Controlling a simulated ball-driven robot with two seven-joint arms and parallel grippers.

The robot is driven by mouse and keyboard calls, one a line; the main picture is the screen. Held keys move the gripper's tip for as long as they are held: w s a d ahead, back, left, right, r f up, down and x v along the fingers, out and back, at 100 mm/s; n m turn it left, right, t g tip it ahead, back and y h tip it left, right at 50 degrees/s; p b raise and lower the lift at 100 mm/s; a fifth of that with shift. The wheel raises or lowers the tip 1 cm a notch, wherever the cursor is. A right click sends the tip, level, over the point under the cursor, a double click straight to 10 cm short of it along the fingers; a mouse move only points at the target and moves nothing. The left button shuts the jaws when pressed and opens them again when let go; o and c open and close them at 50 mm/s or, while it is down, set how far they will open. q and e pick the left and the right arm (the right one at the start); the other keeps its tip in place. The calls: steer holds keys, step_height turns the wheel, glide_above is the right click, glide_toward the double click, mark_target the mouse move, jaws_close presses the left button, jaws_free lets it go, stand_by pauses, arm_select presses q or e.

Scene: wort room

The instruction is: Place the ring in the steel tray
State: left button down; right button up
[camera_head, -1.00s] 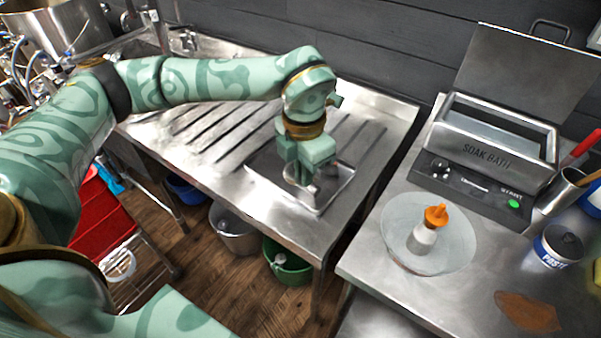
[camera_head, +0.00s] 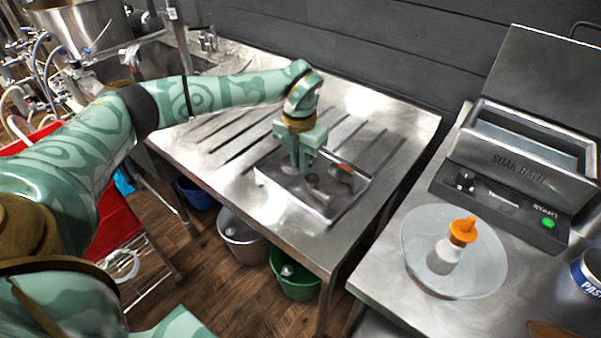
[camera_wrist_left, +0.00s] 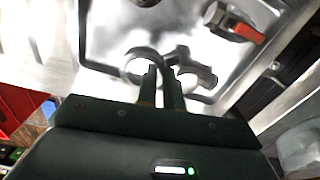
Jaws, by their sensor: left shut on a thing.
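The steel tray (camera_head: 287,198) sits on the ribbed steel drainboard in the head view. It also fills the upper part of the left wrist view (camera_wrist_left: 92,42). My left gripper (camera_head: 298,170) points down over the tray's left-back part. In the left wrist view its fingertips (camera_wrist_left: 161,82) are shut on the ring (camera_wrist_left: 128,66), a bright metal loop. Whether the ring touches the tray floor I cannot tell. A curved metal fitting (camera_wrist_left: 204,76) lies in the tray close beside the fingers. A metal valve with a red handle (camera_wrist_left: 240,30) is also in the tray.
On the right counter stand the soak bath (camera_head: 520,160) with its lid up and a clear round dish (camera_head: 415,245) bearing an orange-capped bottle (camera_head: 447,252). A gap separates this counter from the drainboard. Buckets (camera_head: 293,280) stand below. The ribbed drainboard left of the tray is clear.

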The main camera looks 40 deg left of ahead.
mark_target(299, 180)
arm_select(q)
steer(key=shift+w+a+f, duration=0.1)
steer(key=shift+f, duration=0.15)
steer(key=f, duration=0.1)
steer(key=f+b, duration=0.2)
steer(key=shift+w+a+f, duration=0.1)
steer(key=shift+a+f, duration=0.15)
steer(key=shift+f, duration=0.15)
steer(key=shift+r, duration=0.1)
steer(key=c, duration=1.8)
jaws_free()
